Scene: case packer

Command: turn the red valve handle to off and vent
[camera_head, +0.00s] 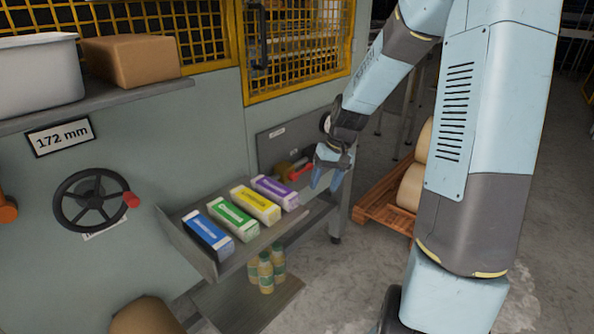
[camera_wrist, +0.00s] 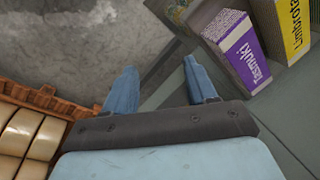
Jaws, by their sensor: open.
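The red valve handle (camera_head: 301,171) shows in the head view on a brass-coloured valve body (camera_head: 284,172), low on the grey panel behind the carton shelf. My gripper (camera_head: 327,180) is just right of the handle in that view, fingers pointing down, open and empty. I cannot tell how far apart in depth they are. In the wrist view the two blue fingers of my gripper (camera_wrist: 163,90) are spread with only floor and shelf edge between them. The valve handle does not show in the wrist view.
Several cartons stand on the tilted shelf, the purple one (camera_head: 274,191) nearest my gripper; it also shows in the wrist view (camera_wrist: 237,50). A handwheel (camera_head: 70,215) is at left. Bottles (camera_head: 266,272) stand below.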

